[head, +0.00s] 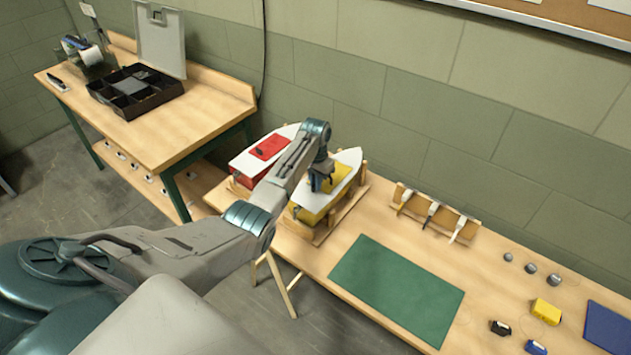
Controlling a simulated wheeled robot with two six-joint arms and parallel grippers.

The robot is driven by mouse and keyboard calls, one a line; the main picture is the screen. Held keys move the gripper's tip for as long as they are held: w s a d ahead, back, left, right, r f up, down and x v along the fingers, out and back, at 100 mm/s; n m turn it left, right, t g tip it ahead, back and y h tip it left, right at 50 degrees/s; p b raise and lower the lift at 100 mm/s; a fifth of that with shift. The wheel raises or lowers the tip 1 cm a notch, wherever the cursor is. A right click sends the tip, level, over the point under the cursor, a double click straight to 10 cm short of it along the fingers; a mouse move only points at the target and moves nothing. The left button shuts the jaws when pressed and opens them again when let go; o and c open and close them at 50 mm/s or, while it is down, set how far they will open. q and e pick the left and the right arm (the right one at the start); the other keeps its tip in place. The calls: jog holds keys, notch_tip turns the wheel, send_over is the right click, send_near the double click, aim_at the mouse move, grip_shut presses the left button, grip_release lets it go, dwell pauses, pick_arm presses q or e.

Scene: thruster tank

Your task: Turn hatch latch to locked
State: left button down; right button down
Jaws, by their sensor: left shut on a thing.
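A white-decked boat with a yellow hull (318,205) sits in a wooden cradle on the bench, its bow towards the upper right. Its yellow hatch (340,175) shows beside my left gripper (318,186). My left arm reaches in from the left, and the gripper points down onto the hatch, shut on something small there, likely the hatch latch. The fingers hide the latch, so I cannot tell which way it points. A second boat (248,163), red and white, stands to the left with a red hatch (269,147) and a small dark latch (260,152). My right gripper is not in view.
A green mat (397,288) lies clear on the bench. A wooden rack (435,215) of tools stands behind it. Small weights (531,267), a yellow block (546,311) and a blue mat (608,327) lie at right. A black tray (135,92) is on the left bench.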

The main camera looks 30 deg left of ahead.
pick_arm(q)
jog(key=c, duration=1.5)
grip_release()
notch_tip(320, 180, up, 11)
jog(key=b, duration=0.3)
jog(key=shift+b, duration=0.4)
